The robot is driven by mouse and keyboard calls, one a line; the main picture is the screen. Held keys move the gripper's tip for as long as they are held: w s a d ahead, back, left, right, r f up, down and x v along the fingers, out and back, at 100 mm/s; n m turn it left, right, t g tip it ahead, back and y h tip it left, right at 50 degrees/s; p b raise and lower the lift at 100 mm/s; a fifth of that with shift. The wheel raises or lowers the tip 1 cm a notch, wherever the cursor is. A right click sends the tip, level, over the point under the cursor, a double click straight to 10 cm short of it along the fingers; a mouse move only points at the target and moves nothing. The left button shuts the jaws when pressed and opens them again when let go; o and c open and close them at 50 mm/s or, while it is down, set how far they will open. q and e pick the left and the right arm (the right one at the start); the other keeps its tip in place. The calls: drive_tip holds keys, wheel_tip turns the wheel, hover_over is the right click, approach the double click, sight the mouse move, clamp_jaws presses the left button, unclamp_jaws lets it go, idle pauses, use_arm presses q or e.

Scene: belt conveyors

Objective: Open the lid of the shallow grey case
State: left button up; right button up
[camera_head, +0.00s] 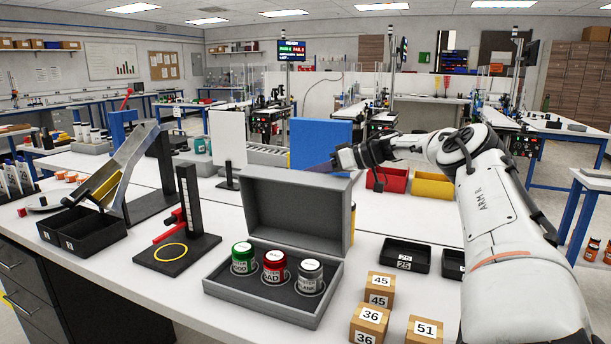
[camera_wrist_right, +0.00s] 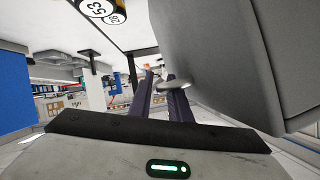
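The shallow grey case (camera_head: 262,303) stands on the white bench in the head view. Its lid (camera_head: 290,208) is raised and stands about upright along the back of the base. A green can (camera_head: 243,259), a red can (camera_head: 274,267) and a grey can (camera_head: 310,277) sit in the base. My right gripper (camera_head: 322,167) is at the lid's top edge, partly behind it. In the right wrist view its two dark fingers (camera_wrist_right: 164,88) stand a little apart. A small metal tab (camera_wrist_right: 175,85) on the lid (camera_wrist_right: 225,50) overlaps one finger. My left gripper is out of view.
Numbered wooden blocks (camera_head: 369,320) and a black tray (camera_head: 405,256) lie right of the case. A black stand with a yellow ring (camera_head: 171,251) is on its left. Behind are a blue panel (camera_head: 320,140), a red bin (camera_head: 394,181) and a yellow bin (camera_head: 433,187).

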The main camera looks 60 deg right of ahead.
drive_tip(key=shift+r, duration=0.2)
drive_tip(key=shift+s+d+r, duration=0.2)
drive_tip(key=shift+s+r, duration=0.1)
drive_tip(key=shift+s, duration=0.2)
drive_tip(key=v, duration=0.9)
drive_tip(key=shift+p, duration=0.3)
drive_tip(key=shift+f, duration=0.2)
